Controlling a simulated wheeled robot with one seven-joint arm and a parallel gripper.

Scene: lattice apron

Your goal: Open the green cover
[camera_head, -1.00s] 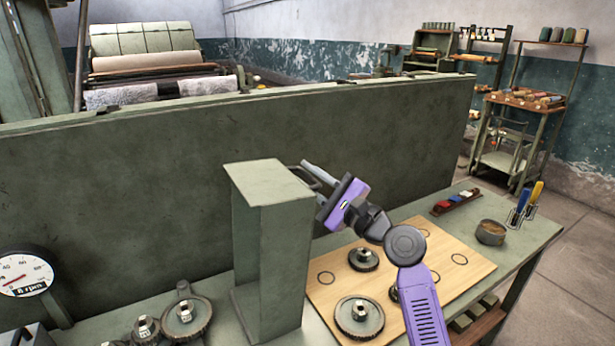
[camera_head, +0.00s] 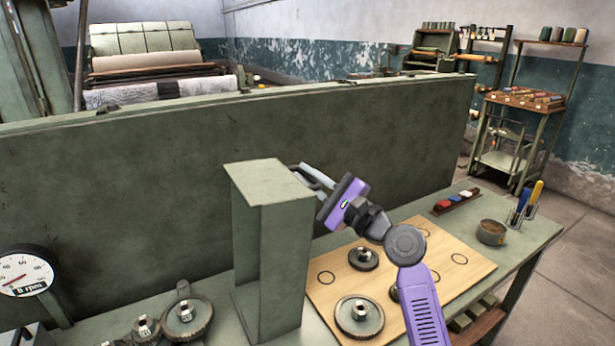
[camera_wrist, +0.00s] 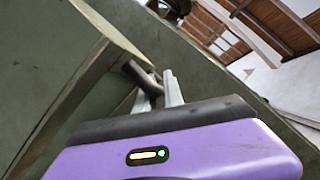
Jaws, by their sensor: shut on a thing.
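The green cover (camera_head: 268,245) is a tall box-shaped metal housing standing upright on the bench; it fills the left of the wrist view (camera_wrist: 50,60). A bar handle (camera_head: 297,171) sits at its back right, near the top, and shows as a dark stub in the wrist view (camera_wrist: 137,75). My gripper (camera_head: 308,172) reaches in from the right and is shut on the handle. Its two grey fingers (camera_wrist: 157,90) show in the wrist view. The handle is partly hidden behind the cover's top and the fingers.
A long green wall panel (camera_head: 130,155) runs behind the cover. Right of it, a wooden board (camera_head: 420,285) carries gears (camera_head: 359,315). More gears (camera_head: 186,315) and a dial (camera_head: 22,272) stand at the left. A brown pot (camera_head: 491,232) is at the bench's right.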

